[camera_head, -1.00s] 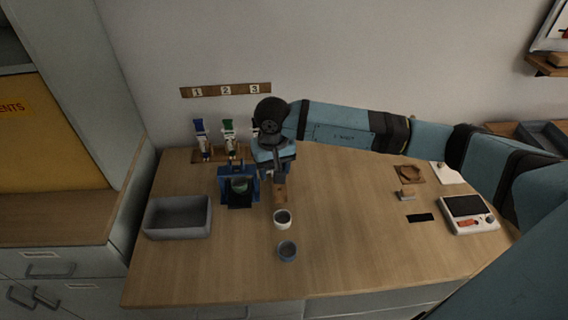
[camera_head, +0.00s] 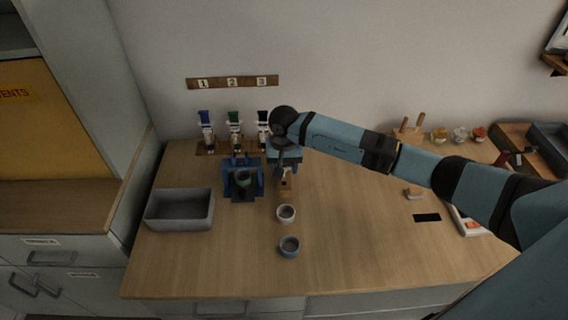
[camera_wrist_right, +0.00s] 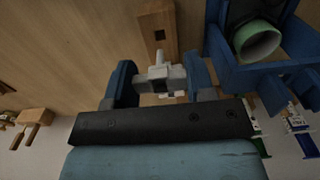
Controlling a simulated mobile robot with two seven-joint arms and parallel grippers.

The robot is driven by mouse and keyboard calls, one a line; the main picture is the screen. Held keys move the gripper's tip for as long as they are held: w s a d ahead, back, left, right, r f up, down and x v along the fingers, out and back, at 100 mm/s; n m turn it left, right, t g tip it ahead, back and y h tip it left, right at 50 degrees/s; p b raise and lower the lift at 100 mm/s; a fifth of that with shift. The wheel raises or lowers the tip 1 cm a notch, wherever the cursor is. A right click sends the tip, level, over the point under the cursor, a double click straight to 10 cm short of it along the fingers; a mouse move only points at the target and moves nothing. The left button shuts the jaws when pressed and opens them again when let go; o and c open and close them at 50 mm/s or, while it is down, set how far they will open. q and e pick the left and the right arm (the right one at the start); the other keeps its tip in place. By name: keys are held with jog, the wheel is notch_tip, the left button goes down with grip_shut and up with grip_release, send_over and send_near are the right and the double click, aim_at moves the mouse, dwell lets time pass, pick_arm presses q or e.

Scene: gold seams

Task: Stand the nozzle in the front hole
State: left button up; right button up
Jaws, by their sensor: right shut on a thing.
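The nozzle (camera_wrist_right: 160,78) is a small pale grey piece with a narrow tip and side stubs. My right gripper (camera_wrist_right: 160,70) is shut on it, one blue finger on each side; in the head view the gripper (camera_head: 286,170) is over the back of the wooden block. The block (camera_wrist_right: 146,10) has a dark square hole (camera_wrist_right: 159,35) just beyond the nozzle tip in the wrist view; the block also shows in the head view (camera_head: 286,190). I cannot tell whether the tip touches the block. Any other hole is hidden. My left gripper is not in view.
A blue holder (camera_head: 256,182) with a green-rimmed cup stands close left of the block. A white cup (camera_head: 286,214) and a blue-grey cup (camera_head: 289,247) stand in front. A grey tray (camera_head: 180,224) is at left.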

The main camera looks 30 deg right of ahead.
aim_at(284, 179)
jog(key=shift+f, duration=0.75)
jog(key=shift+r, duration=0.1)
jog(key=shift+f+b, duration=0.4)
jog(key=shift+b, duration=0.6)
jog(key=shift+f+b, duration=0.95)
jog(key=shift+b, duration=0.1)
dwell(0.9)
jog(key=shift+f+b, duration=0.3)
dwell(0.4)
jog(key=shift+f+b, duration=0.45)
jog(key=shift+b, duration=0.05)
